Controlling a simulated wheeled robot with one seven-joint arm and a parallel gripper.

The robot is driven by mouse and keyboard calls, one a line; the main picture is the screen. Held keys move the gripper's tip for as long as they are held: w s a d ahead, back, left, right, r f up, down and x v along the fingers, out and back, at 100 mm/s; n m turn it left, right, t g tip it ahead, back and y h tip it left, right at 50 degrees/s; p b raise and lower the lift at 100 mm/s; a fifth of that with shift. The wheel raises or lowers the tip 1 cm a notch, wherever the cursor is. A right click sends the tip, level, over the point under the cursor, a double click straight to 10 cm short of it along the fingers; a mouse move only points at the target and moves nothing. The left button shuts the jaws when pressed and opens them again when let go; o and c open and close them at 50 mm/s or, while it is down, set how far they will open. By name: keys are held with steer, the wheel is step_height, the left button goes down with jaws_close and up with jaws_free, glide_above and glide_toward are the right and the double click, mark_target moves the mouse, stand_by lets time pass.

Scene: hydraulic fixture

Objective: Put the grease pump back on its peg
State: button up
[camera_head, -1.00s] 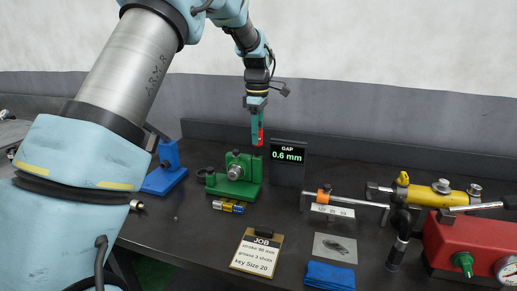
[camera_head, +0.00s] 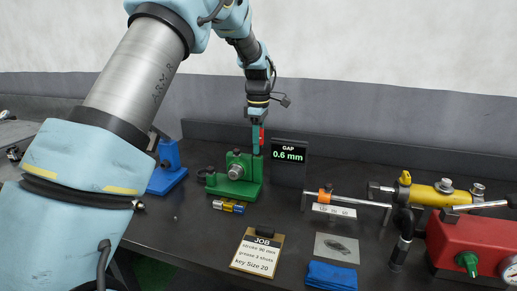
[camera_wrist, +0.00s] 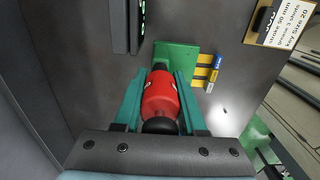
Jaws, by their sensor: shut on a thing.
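My gripper (camera_head: 258,150) hangs with its teal fingers down, at the back of the bench by the green fixture. It is shut on a red cylinder with black ends, which looks like the grease pump (camera_wrist: 160,98); its red side also shows in the head view (camera_head: 262,136). In the wrist view the pump lies between the two fingers, its far end over or against a green plate (camera_wrist: 176,55). I cannot tell if it touches. No peg can be made out; the pump and fingers may hide it.
The green fixture (camera_head: 237,171) stands just left of and below the gripper. A gap display (camera_head: 289,152) reading 0.6 mm stands close on the right. A blue stand (camera_head: 168,168) is at left. Small coloured cylinders (camera_head: 229,206) and a job clipboard (camera_head: 258,251) lie in front.

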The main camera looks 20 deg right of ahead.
steer(key=shift+r, duration=0.1)
jaws_close()
steer(key=shift+r+p, duration=2.05)
steer(key=shift+r, duration=0.4)
steer(key=shift+o, duration=2.3)
jaws_free()
jaws_close()
